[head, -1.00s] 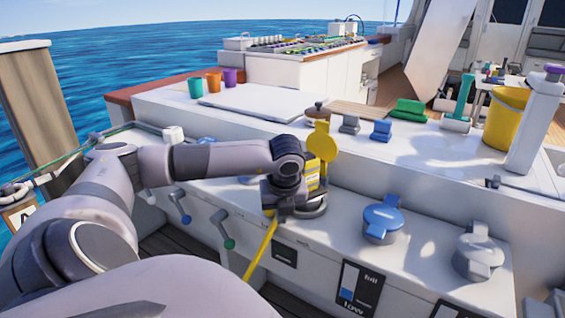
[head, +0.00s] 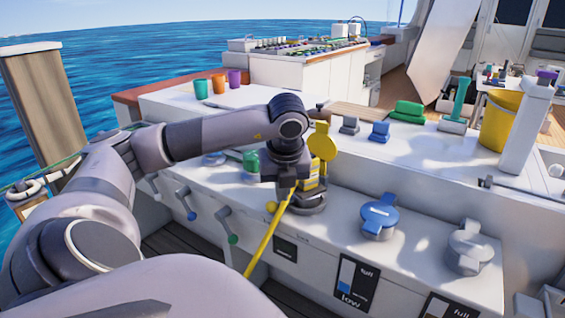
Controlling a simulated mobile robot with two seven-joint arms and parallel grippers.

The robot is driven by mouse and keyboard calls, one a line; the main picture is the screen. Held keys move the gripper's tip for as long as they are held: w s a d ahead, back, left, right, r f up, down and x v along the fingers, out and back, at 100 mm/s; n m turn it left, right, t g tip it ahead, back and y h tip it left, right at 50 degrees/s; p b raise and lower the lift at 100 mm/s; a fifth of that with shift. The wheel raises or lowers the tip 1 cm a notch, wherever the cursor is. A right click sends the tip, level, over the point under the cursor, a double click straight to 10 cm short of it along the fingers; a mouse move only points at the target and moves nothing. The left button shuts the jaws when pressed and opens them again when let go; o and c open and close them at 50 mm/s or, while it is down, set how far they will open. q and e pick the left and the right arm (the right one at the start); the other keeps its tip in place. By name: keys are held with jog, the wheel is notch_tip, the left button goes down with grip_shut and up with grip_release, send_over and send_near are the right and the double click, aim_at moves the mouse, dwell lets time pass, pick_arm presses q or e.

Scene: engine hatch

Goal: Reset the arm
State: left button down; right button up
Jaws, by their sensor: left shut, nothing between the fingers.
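My left arm comes in from the left, and my left gripper (head: 285,193) points down over the white engine box. It is shut with nothing in it. Just behind and right of it stands a yellow fitting with a round flap (head: 322,145) standing up over a dark round base (head: 309,203). A yellow strip (head: 265,238) runs from below the gripper down the front of the box. Whether the gripper touches the fitting cannot be told. My right gripper is out of view.
A blue cap (head: 380,215) and a grey cap (head: 469,247) sit right on the box. Cups, a yellow bucket (head: 501,122) and green blocks (head: 407,111) stand on the counter behind.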

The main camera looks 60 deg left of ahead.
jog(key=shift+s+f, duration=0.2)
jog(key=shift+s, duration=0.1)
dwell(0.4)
